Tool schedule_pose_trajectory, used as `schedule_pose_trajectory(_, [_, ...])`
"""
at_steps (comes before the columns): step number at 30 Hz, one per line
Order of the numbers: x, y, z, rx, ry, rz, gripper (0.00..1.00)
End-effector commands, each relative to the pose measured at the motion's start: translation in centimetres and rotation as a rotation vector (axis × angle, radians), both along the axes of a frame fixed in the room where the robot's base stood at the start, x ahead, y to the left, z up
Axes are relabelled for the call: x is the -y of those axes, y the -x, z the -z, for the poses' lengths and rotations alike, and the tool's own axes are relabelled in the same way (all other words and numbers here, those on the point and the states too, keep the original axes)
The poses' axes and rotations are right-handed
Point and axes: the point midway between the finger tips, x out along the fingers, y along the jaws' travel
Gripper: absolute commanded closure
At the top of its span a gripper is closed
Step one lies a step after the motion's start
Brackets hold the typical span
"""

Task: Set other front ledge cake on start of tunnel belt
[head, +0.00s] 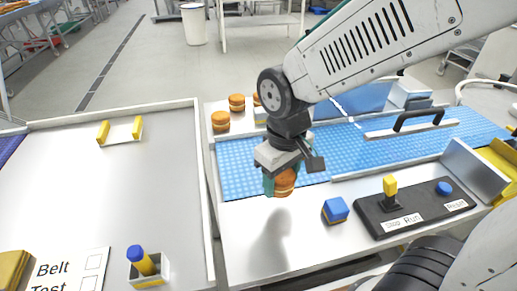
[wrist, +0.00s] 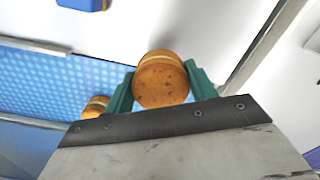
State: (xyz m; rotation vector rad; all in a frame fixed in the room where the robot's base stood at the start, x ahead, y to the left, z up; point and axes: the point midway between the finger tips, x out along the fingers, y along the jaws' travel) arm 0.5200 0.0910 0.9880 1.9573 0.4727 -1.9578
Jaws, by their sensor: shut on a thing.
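A round brown cake with a pale filling line (head: 285,182) is held between the green fingers of my gripper (head: 282,184). In the wrist view the cake (wrist: 160,82) sits between both fingers (wrist: 160,88). It is above the front ledge (head: 245,225), near the left end of the blue dotted belt (head: 238,173), with a shadow on the ledge below. The belt also shows in the wrist view (wrist: 40,82). Another cake (wrist: 96,106) shows there beside my left finger, by the belt's far edge; I cannot tell what it rests on.
Cakes (head: 220,121) stand on the back ledge. A blue block (head: 336,210) and a control box with a yellow lever (head: 390,188) are on the front ledge to the right. A grey table (head: 110,195) with a raised rim lies to the left.

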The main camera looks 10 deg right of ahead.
Motion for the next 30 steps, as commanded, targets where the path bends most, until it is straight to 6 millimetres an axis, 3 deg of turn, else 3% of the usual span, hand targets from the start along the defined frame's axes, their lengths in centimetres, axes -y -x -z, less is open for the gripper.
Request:
schedule_pose_trajectory(15, [-3.5,-12.0,1.3,-0.001,0.0,0.0,0.54])
schedule_pose_trajectory(25, [-4.4,-14.7,1.6,0.0,0.0,-0.001,0.54])
schedule_pose_trajectory(30, [-4.3,-14.5,4.4,-0.003,0.0,-0.001,0.54])
